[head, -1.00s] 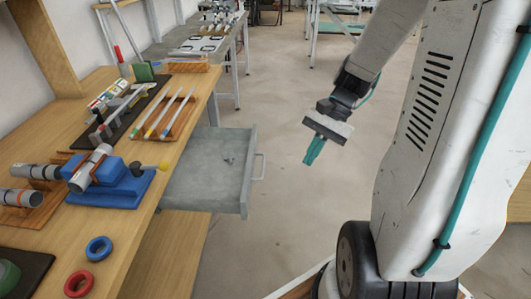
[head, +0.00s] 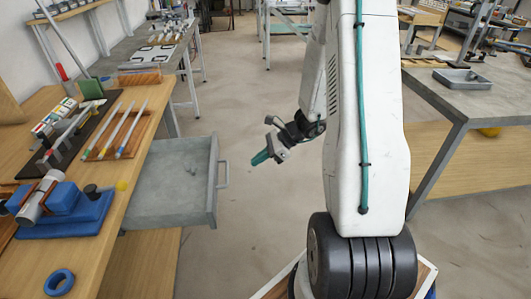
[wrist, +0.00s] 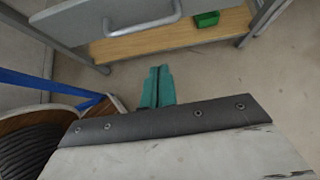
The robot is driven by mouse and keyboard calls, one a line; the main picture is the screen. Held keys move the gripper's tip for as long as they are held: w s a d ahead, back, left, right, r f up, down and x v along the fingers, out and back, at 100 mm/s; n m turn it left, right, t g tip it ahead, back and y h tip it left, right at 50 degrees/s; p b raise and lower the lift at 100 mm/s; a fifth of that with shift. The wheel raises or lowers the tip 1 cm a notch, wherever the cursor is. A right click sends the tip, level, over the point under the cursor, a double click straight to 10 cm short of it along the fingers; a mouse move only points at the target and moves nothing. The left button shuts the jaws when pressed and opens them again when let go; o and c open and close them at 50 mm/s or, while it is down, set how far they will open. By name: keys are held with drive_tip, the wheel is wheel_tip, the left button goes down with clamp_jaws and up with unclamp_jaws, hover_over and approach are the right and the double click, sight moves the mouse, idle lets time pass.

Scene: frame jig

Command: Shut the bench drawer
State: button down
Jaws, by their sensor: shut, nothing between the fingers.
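The grey bench drawer (head: 172,188) is pulled out from under the wooden workbench (head: 112,228) on the left. Its handle (head: 222,175) is on the front panel, facing right toward my arm. A small dark item lies inside the drawer. My gripper (head: 260,158) has teal fingers and is shut and empty. It is in the air to the right of the handle, apart from it. In the wrist view the teal fingers (wrist: 157,85) are side by side, below a grey handle (wrist: 142,22) on a grey front at the top.
Bench top holds a blue vise (head: 70,208), a blue ring (head: 59,282) and a rack of pencils (head: 116,130). A second table (head: 470,95) with a grey tray stands right. Floor (head: 245,110) between is clear. A green bin (wrist: 207,19) sits on a lower shelf.

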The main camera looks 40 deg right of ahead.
drive_tip(key=w+a+f, duration=0.1)
drive_tip(key=w+a, duration=0.2)
drive_tip(key=a, duration=0.2)
drive_tip(key=shift+w+a+f, duration=0.35)
drive_tip(key=shift+w+a, duration=0.05)
